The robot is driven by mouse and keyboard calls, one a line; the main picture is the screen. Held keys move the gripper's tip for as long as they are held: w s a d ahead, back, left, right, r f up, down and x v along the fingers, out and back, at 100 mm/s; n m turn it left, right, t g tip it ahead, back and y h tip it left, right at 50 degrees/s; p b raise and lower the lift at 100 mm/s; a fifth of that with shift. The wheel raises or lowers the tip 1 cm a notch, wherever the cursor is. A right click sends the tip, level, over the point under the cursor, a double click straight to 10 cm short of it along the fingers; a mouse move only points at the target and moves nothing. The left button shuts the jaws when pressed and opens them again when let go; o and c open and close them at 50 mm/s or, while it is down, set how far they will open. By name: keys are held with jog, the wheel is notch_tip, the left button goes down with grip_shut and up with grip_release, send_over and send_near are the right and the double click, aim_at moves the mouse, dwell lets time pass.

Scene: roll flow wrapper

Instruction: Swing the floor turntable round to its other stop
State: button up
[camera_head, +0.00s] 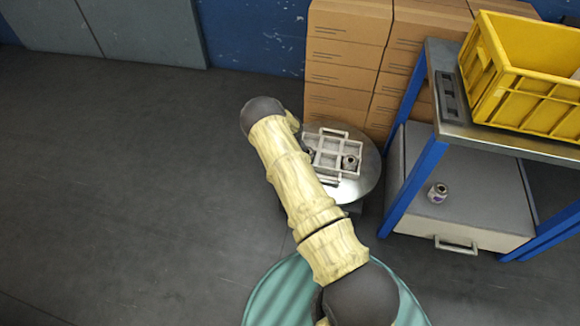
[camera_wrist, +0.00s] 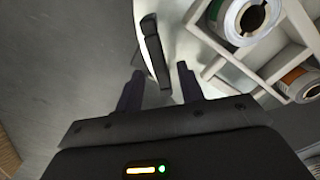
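The floor turntable (camera_head: 369,178) is a round pale metal disc low in front of the cartons, partly hidden by my arm. In the wrist view its pale rim (camera_wrist: 178,42) runs from the top towards the middle. A dark upright handle (camera_wrist: 154,48) stands at that rim. My gripper (camera_wrist: 158,80) is open, one finger to each side of the handle's near end; I cannot tell whether either touches it. In the head view my arm hides the gripper and the handle.
A light compartment tray (camera_head: 325,155) with several cans or rolls sits on the turntable. Stacked cartons (camera_head: 340,75) stand behind. At right is a blue-legged bench (camera_head: 412,165) with a yellow crate (camera_head: 530,90) and a grey drawer unit (camera_head: 465,205). The floor at left is clear.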

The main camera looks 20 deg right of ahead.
notch_tip(320, 180, up, 16)
jog(key=p, duration=0.5)
jog(key=shift+p, duration=0.3)
jog(key=s+a+r+n, duration=0.2)
jog(key=s+r+n, duration=0.4)
jog(key=r+n, duration=0.25)
jog(key=s+a+r+n, duration=0.2)
jog(key=s+r+n, duration=0.4)
jog(key=r+n, duration=0.25)
jog(key=s+a+r+n+t, duration=0.1)
jog(key=s+a+r+n, duration=0.1)
jog(key=s+r+n, duration=0.45)
jog(key=s+a+r+n+t, duration=0.1)
jog(key=s+r+n+t, duration=0.15)
jog(key=s+n, duration=0.7)
notch_tip(320, 180, up, 38)
jog(key=p, duration=3.8)
jog(key=shift+w+n+g, duration=0.3)
jog(key=shift+g, duration=0.15)
